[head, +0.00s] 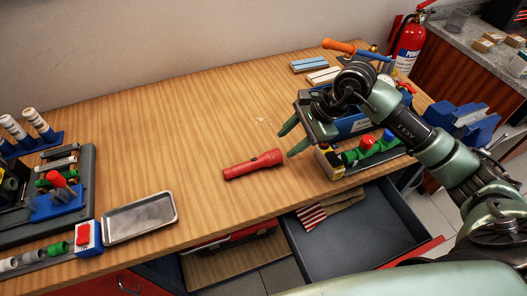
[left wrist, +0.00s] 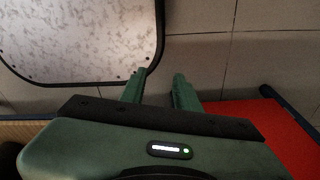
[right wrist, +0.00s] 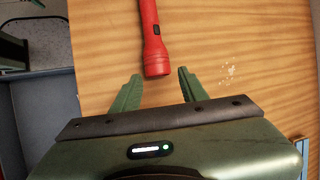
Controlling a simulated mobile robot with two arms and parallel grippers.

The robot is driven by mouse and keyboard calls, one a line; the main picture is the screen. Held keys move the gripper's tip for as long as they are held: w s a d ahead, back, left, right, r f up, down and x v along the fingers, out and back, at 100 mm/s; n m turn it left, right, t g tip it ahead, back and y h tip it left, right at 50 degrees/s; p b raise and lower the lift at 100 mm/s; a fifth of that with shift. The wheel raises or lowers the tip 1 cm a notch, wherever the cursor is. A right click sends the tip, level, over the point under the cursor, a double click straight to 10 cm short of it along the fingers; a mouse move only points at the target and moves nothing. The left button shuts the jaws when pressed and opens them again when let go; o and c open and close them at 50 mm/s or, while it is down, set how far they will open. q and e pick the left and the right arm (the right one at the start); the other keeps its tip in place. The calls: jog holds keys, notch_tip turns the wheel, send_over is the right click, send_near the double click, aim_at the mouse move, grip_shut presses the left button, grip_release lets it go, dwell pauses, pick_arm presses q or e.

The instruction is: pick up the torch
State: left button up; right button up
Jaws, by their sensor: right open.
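The red torch (head: 252,164) lies on the wooden workbench near its middle. My right gripper (head: 287,141) is open and empty, just right of the torch's head end in the head view. In the right wrist view the torch (right wrist: 152,40) lies beyond the fingertips, with its near end by the gap between the open fingers (right wrist: 158,85). I cannot tell whether they touch it. My left gripper (left wrist: 158,80) shows only in the left wrist view, with its two fingers apart and nothing between them.
A metal tray (head: 140,218) lies left of the torch. A blue bin and a rack with coloured valves (head: 365,152) stand right, under my right arm. An open drawer (head: 350,235) juts out below the bench front. The bench behind the torch is clear.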

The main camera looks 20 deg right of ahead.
aim_at(278, 153)
jog(key=shift+a+f+p, duration=0.4)
jog(key=shift+a+f, duration=0.25)
jog(key=shift+a, duration=0.1)
jog(key=shift+p+x, duration=0.8)
jog(key=shift+x, duration=0.4)
jog(key=shift+w+a+f, duration=0.1)
jog(key=shift+w+f, duration=0.05)
jog(key=shift+f, duration=0.4)
jog(key=shift+w+f, duration=0.15)
jog(key=shift+f, duration=0.45)
jog(key=shift+a+f, duration=0.1)
jog(key=shift+f, duration=0.05)
jog(key=c, duration=0.8)
pick_arm(q)
jog(key=shift+s+a+r, duration=0.65)
jog(key=shift+s+r, duration=0.05)
jog(key=shift+s, duration=0.1)
jog(key=shift+s+a+r, duration=0.65)
jog(key=shift+s, duration=0.15)
pick_arm(e)
grip_shut()
